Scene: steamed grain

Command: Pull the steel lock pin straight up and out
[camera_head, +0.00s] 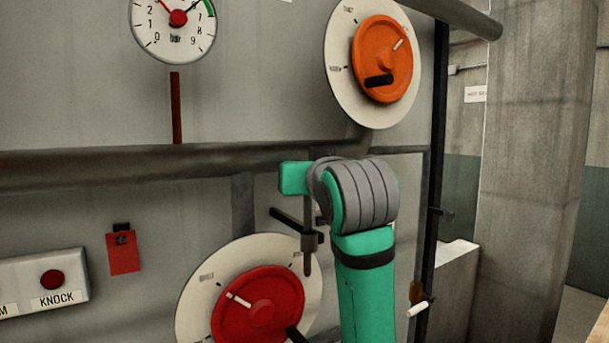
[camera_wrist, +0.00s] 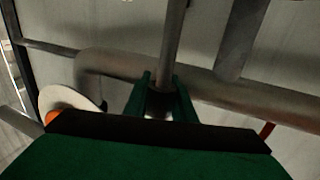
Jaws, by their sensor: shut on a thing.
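The steel lock pin (camera_head: 308,258) is a slim grey upright rod below my wrist in the head view. Its lower end is visible below a dark crossbar (camera_head: 287,219), near the top of the red wheel. I cannot tell whether it passes through the bar or in front of it. In the wrist view the pin (camera_wrist: 172,45) runs between the green fingers of my gripper (camera_wrist: 162,86). My gripper is shut on it.
A thick horizontal pipe (camera_head: 130,165) crosses the panel behind my wrist. A red wheel (camera_head: 258,305) is below, an orange wheel (camera_head: 383,60) above. A pressure gauge (camera_head: 172,32), red tag (camera_head: 123,252) and knock button box (camera_head: 45,282) are at left.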

